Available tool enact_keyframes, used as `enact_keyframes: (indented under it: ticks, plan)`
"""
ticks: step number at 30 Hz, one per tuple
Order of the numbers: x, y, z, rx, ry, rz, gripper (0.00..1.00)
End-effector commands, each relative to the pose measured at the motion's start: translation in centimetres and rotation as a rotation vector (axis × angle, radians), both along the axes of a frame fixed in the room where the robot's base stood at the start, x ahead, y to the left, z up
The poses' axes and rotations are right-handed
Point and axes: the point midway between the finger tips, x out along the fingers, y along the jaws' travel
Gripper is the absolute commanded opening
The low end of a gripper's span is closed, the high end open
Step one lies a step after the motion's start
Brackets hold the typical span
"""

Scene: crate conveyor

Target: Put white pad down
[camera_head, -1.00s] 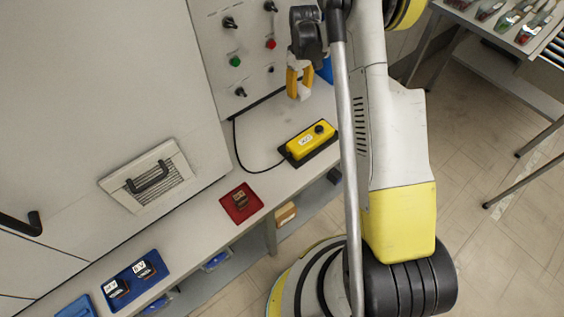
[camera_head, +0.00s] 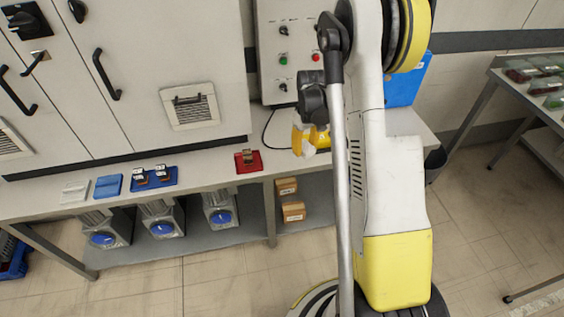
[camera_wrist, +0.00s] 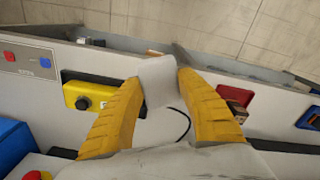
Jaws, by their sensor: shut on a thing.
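My gripper (camera_wrist: 162,78) has yellow fingers and is shut on the white pad (camera_wrist: 158,84), a small pale flat piece held between the fingertips in the wrist view. In the head view my gripper (camera_head: 308,140) is above the bench, right of the red tray and in front of the switch panel. The pad there is only a small pale patch by the fingers. The grey bench (camera_head: 218,172) runs below. Another flat whitish piece (camera_head: 75,191) lies at the bench's left end.
A red tray (camera_head: 256,165) holding a dark item and a blue tray (camera_head: 141,186) with two labelled blocks lie on the bench. A plain blue piece (camera_head: 108,186) is beside it. A yellow control box (camera_wrist: 88,97) with a cable sits near the panel (camera_head: 290,50). Bare bench separates the trays.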

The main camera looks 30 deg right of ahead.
Motion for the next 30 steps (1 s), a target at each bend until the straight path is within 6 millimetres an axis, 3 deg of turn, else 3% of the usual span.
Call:
enact_keyframes:
  ticks: [3,10,16,23,30]
  plan:
    - [2.9,1.5,-2.4,0.000,0.000,0.004,0.05]
    - [6.6,3.3,-4.7,0.000,0.000,0.002,0.05]
    - [7.3,3.6,-5.6,0.000,0.000,0.000,0.05]
    - [7.2,3.6,-9.0,-0.001,0.000,0.000,0.05]
    - [7.2,3.6,-8.9,-0.001,0.000,0.000,0.05]
